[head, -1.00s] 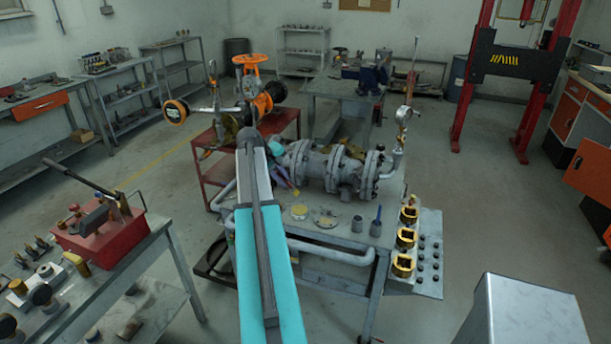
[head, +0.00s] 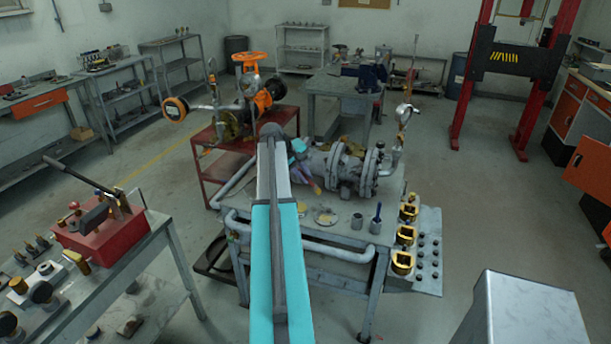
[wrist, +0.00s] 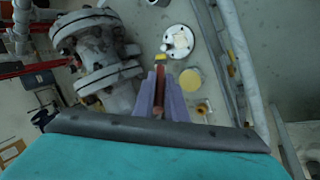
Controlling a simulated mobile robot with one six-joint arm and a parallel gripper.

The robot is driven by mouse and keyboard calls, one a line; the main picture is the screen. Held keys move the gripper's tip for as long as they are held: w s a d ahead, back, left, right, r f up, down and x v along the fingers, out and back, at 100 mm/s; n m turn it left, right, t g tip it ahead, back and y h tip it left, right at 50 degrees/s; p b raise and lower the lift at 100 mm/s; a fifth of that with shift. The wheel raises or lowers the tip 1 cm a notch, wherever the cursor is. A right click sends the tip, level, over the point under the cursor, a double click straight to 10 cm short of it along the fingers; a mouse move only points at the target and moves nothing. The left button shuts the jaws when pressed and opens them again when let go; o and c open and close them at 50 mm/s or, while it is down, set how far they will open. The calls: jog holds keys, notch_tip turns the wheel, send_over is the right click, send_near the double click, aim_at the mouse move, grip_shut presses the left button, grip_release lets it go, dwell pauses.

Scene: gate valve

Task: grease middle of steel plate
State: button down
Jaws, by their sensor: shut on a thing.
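My gripper (wrist: 160,78) has two purple fingers shut on a thin tool with a reddish-brown handle (wrist: 158,96) and a yellowish tip, seemingly a brush. A round grey steel plate (wrist: 178,42) with holes lies beyond the tip in the wrist view; a whitish patch shows on it. Whether the tip touches anything is unclear, but it appears apart from the plate. The plate also shows on the workbench in the head view (head: 326,217). A yellowish disc (wrist: 190,79) lies beside it, nearer my gripper. In the head view my arm partly hides the bench's left side.
A grey flanged valve body (head: 340,170) stands behind the discs, close to my gripper. A grey cup (head: 357,221) and a cup holding a blue-handled item (head: 376,219) stand right of the plate.

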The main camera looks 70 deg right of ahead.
jog(key=shift+f+b, duration=1.05)
jog(key=shift+f, duration=1.1)
jog(key=w+a+r+n+t+b, duration=0.1)
jog(key=w+a+r+n, duration=0.25)
jog(key=w+a, duration=1.2)
jog(key=w+a+r+n+t, duration=0.15)
jog(key=w+a+r, duration=0.25)
jog(key=w+a, duration=1.2)
jog(key=w+a+r+n+t, duration=0.1)
jog(key=a+r, duration=0.1)
jog(key=a, duration=1.2)
jog(key=w+a+r+n+b, duration=0.1)
jog(key=a+r+n, duration=0.1)
jog(key=a, duration=1.3)
jog(key=w+a+r+n+t+b, duration=0.1)
jog(key=a+r, duration=0.1)
jog(key=a, duration=1.2)
jog(key=shift+w+a+r+n+t, duration=0.35)
jog(key=shift+w+a+r+n, duration=0.05)
jog(key=shift+a, duration=0.15)
